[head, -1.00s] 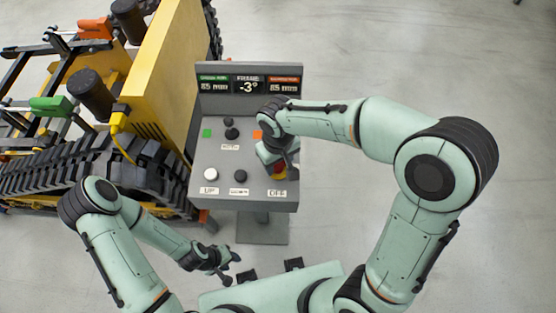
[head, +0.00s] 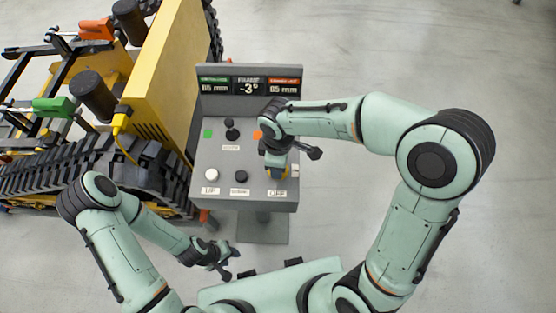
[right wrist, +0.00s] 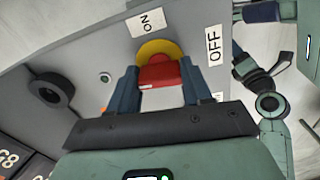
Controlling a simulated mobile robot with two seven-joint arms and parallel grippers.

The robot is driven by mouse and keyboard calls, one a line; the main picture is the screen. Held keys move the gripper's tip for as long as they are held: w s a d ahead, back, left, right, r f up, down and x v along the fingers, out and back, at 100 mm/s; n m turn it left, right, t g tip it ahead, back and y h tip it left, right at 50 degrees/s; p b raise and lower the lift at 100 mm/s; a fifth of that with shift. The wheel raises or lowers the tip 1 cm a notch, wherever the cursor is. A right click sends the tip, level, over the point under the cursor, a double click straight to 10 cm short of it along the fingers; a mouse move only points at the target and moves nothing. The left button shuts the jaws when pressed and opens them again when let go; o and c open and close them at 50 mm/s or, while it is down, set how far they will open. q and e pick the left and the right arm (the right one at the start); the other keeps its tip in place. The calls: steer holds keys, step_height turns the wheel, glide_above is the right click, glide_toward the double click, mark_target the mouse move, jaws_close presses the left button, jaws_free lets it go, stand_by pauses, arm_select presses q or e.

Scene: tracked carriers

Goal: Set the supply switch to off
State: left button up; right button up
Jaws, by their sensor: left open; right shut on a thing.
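The supply switch has a red handle (right wrist: 158,74) on a yellow round base (right wrist: 158,47), with an ON label (right wrist: 146,22) and an OFF label (right wrist: 214,45) beside it in the right wrist view. My right gripper (right wrist: 158,80) is shut on the red handle, with one finger on each side. In the head view my right wrist hides most of the switch at the panel's right side; the OFF label (head: 278,195) shows just below. Which label the handle points to I cannot tell. My left gripper (head: 229,263) is open and empty, low in front of the panel.
The grey control panel (head: 220,160) carries a white button (head: 211,174), a black button (head: 241,176), a black lever (head: 232,132) and a display (head: 249,87). A yellow tracked carrier (head: 165,65) stands close on the left. The floor to the right is clear.

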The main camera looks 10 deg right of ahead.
arm_select(q)
steer(key=shift+w+r, duration=0.15)
arm_select(e)
steer(key=shift+r+n, duration=0.1)
steer(key=shift+n, duration=0.5)
steer(key=o, duration=1.1)
steer(key=shift+c, duration=0.2)
arm_select(q)
steer(key=shift+w+r+p, duration=0.8)
steer(key=shift+w+r, duration=0.15)
steer(key=shift+r, duration=0.05)
arm_select(e)
step_height(320, 180, up, 13)
steer(key=shift+r, duration=0.15)
arm_select(q)
steer(key=shift+s, duration=0.1)
